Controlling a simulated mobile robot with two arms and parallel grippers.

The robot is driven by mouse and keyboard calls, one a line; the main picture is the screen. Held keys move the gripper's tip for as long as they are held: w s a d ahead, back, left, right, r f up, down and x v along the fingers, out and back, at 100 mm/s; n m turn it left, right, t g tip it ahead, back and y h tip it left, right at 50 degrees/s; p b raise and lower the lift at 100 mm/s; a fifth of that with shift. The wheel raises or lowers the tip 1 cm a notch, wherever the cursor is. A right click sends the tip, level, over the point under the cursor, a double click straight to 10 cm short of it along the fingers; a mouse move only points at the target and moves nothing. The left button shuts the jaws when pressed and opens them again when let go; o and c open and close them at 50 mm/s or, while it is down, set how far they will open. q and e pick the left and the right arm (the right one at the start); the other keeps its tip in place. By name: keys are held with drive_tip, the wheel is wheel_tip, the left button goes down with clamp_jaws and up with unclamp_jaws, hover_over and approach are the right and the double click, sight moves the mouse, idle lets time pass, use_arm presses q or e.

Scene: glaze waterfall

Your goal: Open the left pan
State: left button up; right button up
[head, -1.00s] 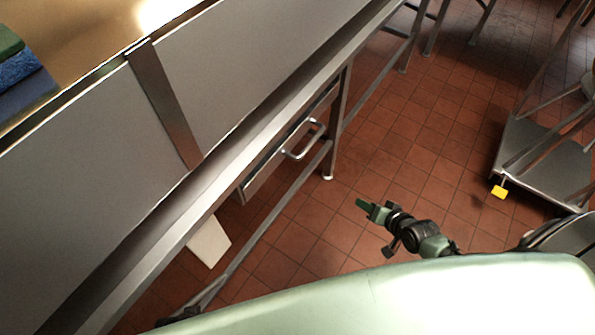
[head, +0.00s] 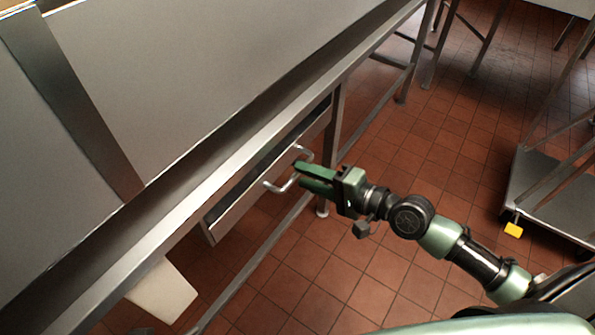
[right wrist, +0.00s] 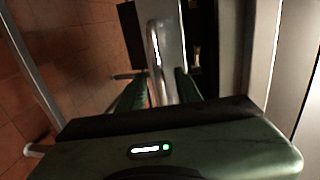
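The pan is a metal drawer-like tray with a flat front (head: 232,213) under the counter, and a dark strip shows along its top. Its bent metal handle (head: 282,187) sticks out from the front; it also shows in the right wrist view (right wrist: 155,58). My right gripper (head: 300,178) is at the handle, its green fingers pointing at the front. In the right wrist view the fingers (right wrist: 158,90) are apart, with the handle between them. I cannot tell whether they touch it. My left gripper is not in view.
The counter edge (head: 240,155) runs above the pan. A table leg (head: 332,145) stands just beyond the handle and a low rail (head: 262,258) runs below. A wheeled rack (head: 560,190) stands at the right. Tiled floor (head: 420,180) between is clear.

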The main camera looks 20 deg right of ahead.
sight(297, 173)
drive_tip(key=shift+x, duration=1.55)
clamp_jaws()
